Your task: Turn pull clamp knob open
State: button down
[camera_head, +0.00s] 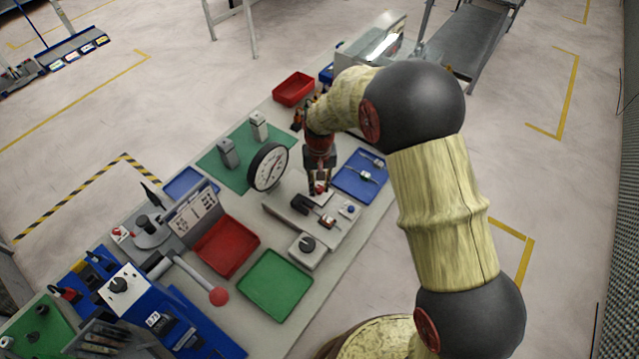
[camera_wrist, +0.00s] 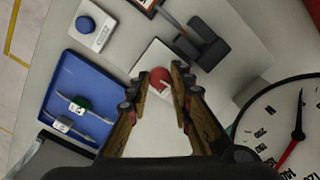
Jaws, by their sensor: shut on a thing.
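A small round red knob (camera_wrist: 159,77) with a pale mark sits between my fingertips in the wrist view, over a white plate (camera_wrist: 158,57). My gripper (camera_wrist: 162,70) is shut on this knob, with one finger at each side. In the head view my gripper (camera_head: 319,186) points down at the fixture on the bench, and a bit of red shows at its tips. A dark clamp block (camera_wrist: 208,47) stands just beyond the knob in the wrist view. The knob's lower part and the finger contact are partly hidden.
A large dial gauge (camera_head: 267,167) stands close to the left of my gripper. A blue tray (camera_head: 346,184) with small parts lies to the right. A blue-button box (camera_head: 349,210) and a dark-knob box (camera_head: 308,247) stand nearby. A green tray (camera_head: 275,286) lies nearer.

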aim_at(319, 188)
jog(key=n, duration=0.3)
jog(key=shift+r+n+p, duration=0.1)
jog(key=shift+n+p, duration=0.2)
jog(key=shift+p, duration=0.05)
jog(key=shift+n, duration=1.8)
jog(key=c, duration=1.6)
grip_release()
notch_tip(319, 188, up, 12)
jog(key=shift+f, duration=0.1)
